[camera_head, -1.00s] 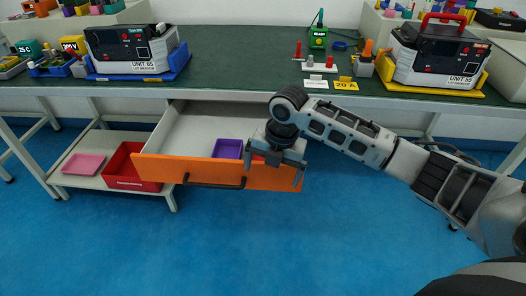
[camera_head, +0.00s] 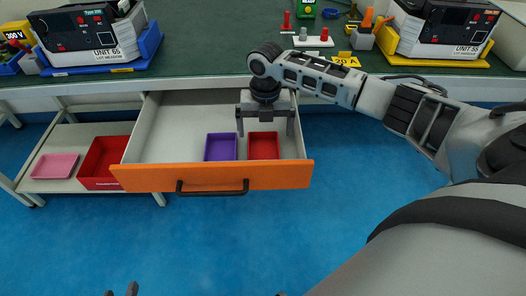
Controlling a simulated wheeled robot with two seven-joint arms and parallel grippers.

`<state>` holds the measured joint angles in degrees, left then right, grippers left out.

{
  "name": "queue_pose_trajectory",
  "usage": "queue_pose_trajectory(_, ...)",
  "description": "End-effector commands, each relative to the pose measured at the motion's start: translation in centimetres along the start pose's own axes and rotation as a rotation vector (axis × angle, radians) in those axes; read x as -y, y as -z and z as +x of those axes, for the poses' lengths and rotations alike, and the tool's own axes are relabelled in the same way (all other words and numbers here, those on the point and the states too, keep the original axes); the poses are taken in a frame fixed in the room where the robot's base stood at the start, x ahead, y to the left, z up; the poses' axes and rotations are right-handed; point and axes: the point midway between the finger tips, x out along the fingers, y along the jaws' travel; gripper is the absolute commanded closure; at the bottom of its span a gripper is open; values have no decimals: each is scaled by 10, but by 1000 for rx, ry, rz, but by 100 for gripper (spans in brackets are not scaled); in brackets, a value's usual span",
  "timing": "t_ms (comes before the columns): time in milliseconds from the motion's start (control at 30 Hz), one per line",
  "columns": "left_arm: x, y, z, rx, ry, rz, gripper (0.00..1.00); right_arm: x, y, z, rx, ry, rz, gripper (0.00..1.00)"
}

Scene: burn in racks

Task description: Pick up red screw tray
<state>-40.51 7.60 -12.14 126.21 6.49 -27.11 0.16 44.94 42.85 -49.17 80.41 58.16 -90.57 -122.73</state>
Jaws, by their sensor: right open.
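A small red tray (camera_head: 263,147) lies in the open drawer, at its right side. A purple tray (camera_head: 220,147) lies just left of it. My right gripper (camera_head: 265,130) points down over the red tray, with its two fingers spread to either side of the tray's far part. The jaws are open and hold nothing. The gripper hides the tray's far edge, and I cannot tell whether the fingers touch it. Only the dark tips of my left gripper (camera_head: 121,291) show at the bottom edge; its opening is unclear.
The drawer (camera_head: 150,178) has an orange front with a black handle (camera_head: 212,188). A larger red bin (camera_head: 103,158) and a pink tray (camera_head: 54,166) stand on the low shelf at left. The green bench top (camera_head: 215,45) carries test units above the drawer. Blue floor is clear in front.

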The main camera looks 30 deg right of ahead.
Motion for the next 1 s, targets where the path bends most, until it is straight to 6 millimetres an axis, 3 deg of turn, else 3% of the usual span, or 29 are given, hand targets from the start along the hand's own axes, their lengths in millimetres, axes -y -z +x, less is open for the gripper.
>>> queue_pose_trajectory(267,0,1,2,-7,0,3,64,-1,3,23,-2,2,-2,0)
queue_pose_trajectory(533,1,-1,4,-11,0,6,64,-4,8,60,0,1,1,0)
queue_pose_trajectory(833,0,2,3,-18,-1,7,64,-4,8,65,1,1,0,0)
queue_pose_trajectory(867,0,2,3,-18,-1,7,64,-4,8,65,1,1,0,6)
queue_pose_trajectory(1000,0,3,3,-18,-2,7,64,-4,8,65,1,1,0,44)
